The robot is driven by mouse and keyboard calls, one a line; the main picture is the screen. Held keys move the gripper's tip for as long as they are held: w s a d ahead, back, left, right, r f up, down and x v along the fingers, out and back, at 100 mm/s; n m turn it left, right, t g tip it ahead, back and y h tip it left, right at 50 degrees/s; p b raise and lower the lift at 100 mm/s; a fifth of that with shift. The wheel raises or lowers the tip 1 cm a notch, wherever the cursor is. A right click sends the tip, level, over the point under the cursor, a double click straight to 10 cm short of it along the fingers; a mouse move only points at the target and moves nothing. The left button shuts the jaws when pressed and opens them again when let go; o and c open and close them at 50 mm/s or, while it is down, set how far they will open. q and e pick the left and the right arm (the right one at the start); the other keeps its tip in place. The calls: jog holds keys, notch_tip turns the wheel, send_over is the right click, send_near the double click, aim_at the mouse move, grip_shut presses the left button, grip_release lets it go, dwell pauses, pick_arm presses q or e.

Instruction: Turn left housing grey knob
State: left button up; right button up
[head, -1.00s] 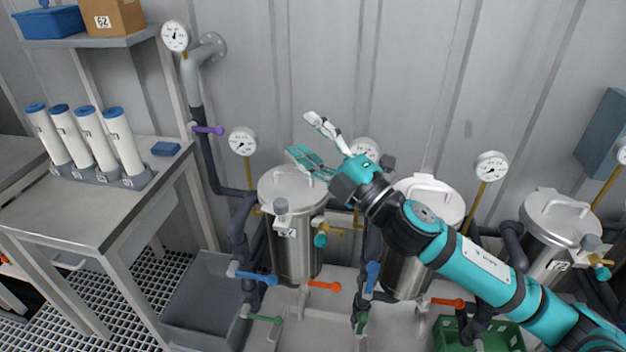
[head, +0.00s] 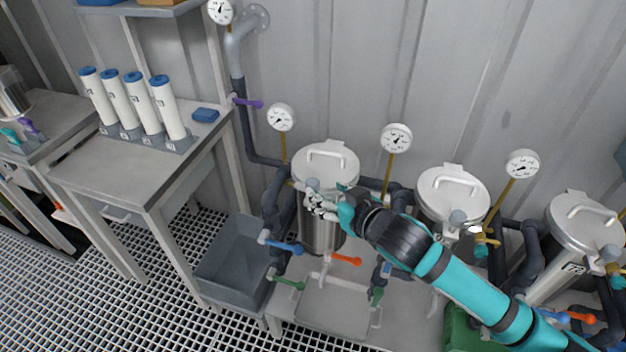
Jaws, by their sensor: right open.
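The left housing (head: 325,164) is a steel cylinder with a handled lid. Its grey knob (head: 312,184) is at the front, just below the lid rim, and is partly hard to make out beside my fingers. My right gripper (head: 319,204) is open, in front of the upper part of this housing. Its fingertips are close to the knob, just below it in the picture. I cannot tell whether they touch it. The gripper and arm hide part of the housing's right side. My left gripper is not in view.
Two more housings (head: 451,192) (head: 586,222) stand to the right. Below the left housing are a blue lever (head: 284,247), an orange lever (head: 346,260) and a green lever (head: 290,283). A grey bin (head: 232,264) and a table (head: 132,170) with white cartridges are at left.

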aim_at(316, 185)
jog(key=x, duration=0.8)
jog(key=shift+r, duration=0.1)
grip_shut()
